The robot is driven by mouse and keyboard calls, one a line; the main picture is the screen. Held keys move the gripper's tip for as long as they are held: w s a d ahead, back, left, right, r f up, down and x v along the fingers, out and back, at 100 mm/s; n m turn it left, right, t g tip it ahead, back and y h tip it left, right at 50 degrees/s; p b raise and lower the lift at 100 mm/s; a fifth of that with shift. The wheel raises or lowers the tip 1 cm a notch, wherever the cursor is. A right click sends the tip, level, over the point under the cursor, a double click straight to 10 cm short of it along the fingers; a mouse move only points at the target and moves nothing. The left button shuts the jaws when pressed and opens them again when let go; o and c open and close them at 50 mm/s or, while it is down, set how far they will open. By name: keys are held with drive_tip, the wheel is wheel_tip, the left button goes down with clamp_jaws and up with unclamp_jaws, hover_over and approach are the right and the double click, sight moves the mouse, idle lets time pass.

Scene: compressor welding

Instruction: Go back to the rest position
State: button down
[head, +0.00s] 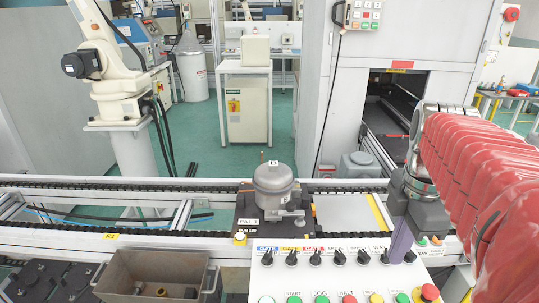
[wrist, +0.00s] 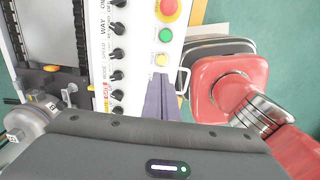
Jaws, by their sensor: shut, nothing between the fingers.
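My gripper (head: 400,243) is at the right in the head view, at the end of my red-sleeved arm. Its purple-grey fingers are shut and empty, pointing down over the right part of the control panel (head: 330,262). In the wrist view the closed fingers (wrist: 160,80) show near the panel's yellow button (wrist: 162,60); I cannot tell how far above the panel they are. Part of the compressor (wrist: 30,118) shows at the wrist view's left edge.
The conveyor (head: 130,235) runs across the scene, behind the panel. A grey-brown bin (head: 150,270) with small parts stands at front left. A white robot arm (head: 105,65) stands at back left. A grey cabinet (head: 365,110) with an opening stands behind my arm.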

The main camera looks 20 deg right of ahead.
drive_tip(key=shift+m, duration=0.3)
drive_tip(key=w+a+f+m+t, duration=0.1)
drive_tip(key=a+f+m+t, duration=0.1)
drive_tip(key=a+m, duration=0.5)
drive_tip(key=w+a+f+m+t, duration=0.1)
drive_tip(key=a+f+m+t, duration=0.2)
drive_tip(key=a+m, duration=0.4)
drive_tip(key=a, duration=0.4)
drive_tip(key=shift+a, duration=0.4)
drive_tip(key=shift+s, duration=0.1)
idle(1.2)
